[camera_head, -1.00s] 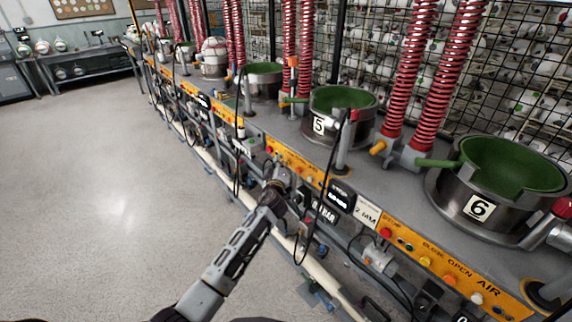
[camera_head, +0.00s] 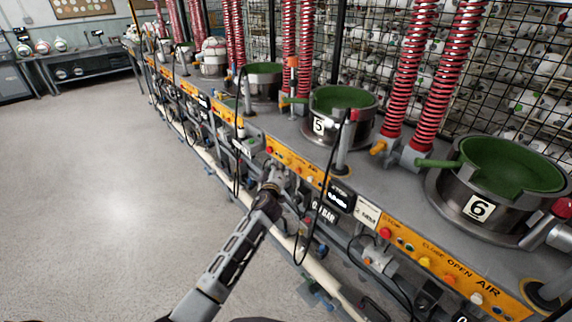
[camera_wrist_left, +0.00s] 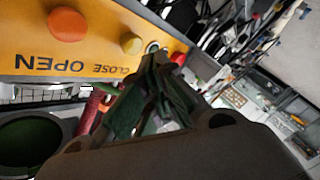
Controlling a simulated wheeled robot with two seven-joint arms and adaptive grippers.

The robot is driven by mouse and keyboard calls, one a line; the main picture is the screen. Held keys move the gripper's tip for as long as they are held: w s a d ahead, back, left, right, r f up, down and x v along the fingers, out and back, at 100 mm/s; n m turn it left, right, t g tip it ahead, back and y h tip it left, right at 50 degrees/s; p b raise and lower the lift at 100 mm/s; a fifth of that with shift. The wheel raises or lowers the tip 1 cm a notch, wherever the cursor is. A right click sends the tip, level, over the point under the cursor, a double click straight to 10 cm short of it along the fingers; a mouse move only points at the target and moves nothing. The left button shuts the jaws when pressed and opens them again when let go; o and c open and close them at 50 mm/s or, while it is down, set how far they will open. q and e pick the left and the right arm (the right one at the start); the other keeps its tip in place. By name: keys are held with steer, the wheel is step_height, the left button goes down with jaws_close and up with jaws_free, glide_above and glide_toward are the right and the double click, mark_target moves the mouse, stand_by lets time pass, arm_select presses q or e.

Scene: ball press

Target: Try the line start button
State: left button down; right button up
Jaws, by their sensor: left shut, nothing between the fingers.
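My left gripper (camera_head: 276,178) is at the lower edge of the orange control panel (camera_head: 297,160) in front of press 5. It is shut and empty. In the left wrist view its dark green fingertips (camera_wrist_left: 158,62) overlap the panel edge, close to a small dark-ringed button (camera_wrist_left: 152,47). I cannot tell whether they touch it. A red button (camera_wrist_left: 178,59) is just right of the fingertips. A yellow button (camera_wrist_left: 130,43) and a larger orange button (camera_wrist_left: 68,24) are to their left, by the words CLOSE and OPEN. I read no start label. My right gripper is not in view.
Press 5 (camera_head: 340,103) and press 6 (camera_head: 500,175) have green bowls and stand on the grey bench. Black cables (camera_head: 318,205) hang in front of the panel, right of my gripper. Red springs (camera_head: 410,75) rise behind. Open floor (camera_head: 110,200) lies to the left.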

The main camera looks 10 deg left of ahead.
arm_select(q)
steer(key=s+a, duration=0.2)
steer(key=s, duration=0.1)
steer(key=shift+s+a+p, duration=0.25)
steer(key=shift+a+p, duration=0.1)
steer(key=shift+a, duration=0.05)
stand_by(0.9)
